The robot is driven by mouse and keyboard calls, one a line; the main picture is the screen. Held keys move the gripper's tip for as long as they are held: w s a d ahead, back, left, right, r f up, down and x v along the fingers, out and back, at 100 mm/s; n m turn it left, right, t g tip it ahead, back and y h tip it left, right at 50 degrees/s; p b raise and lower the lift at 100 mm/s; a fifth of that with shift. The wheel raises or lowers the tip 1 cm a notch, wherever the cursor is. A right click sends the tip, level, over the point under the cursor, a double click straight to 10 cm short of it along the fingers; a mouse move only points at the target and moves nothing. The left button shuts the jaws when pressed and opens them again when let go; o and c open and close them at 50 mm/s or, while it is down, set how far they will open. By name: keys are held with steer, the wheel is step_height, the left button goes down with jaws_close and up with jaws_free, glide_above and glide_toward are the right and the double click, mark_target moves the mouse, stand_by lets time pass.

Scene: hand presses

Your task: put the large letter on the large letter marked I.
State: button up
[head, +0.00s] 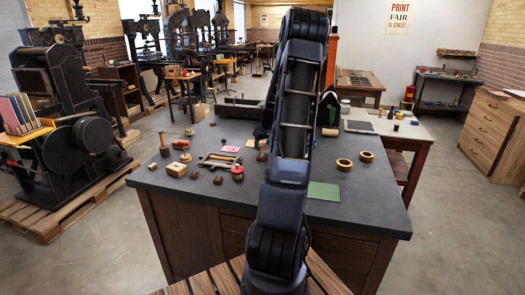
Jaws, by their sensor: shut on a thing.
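Several small brown blocks lie on the dark grey table (372,205). One block (218,180) is near the front left, another (194,174) is left of it, and another (262,156) is close to my arm. They are too small to read, so I cannot tell which are large letters or which is marked I. My arm rises through the middle of the view and covers part of the table. My gripper and anything in it are hidden behind the arm.
A wooden frame (220,160), pale block (176,169), red-topped piece (237,172) and pink card (231,148) lie left of my arm. Two rings (344,164) (366,156) and a green sheet (323,191) lie right. The table's front right is clear.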

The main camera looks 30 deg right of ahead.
mark_target(263, 146)
steer(key=shift+f, duration=1.7)
steer(key=shift+f, duration=0.1)
steer(key=o, duration=0.9)
steer(key=shift+o, duration=0.2)
steer(key=v, duration=1.2)
steer(key=s+a+r+h, duration=0.1)
steer(key=s+a+r, duration=0.5)
steer(key=a, duration=0.4)
steer(key=s+a+r, duration=0.6)
steer(key=a+r, duration=0.1)
steer(key=a, duration=0.4)
steer(key=s+a+r, duration=0.1)
steer(key=s+a, duration=0.3)
steer(key=s, duration=0.6)
steer(key=s+a+r+y, duration=0.1)
steer(key=s+a, duration=0.4)
steer(key=s, duration=0.5)
steer(key=shift+s+a+r, duration=0.2)
steer(key=shift+s+a, duration=0.1)
steer(key=shift+s, duration=0.1)
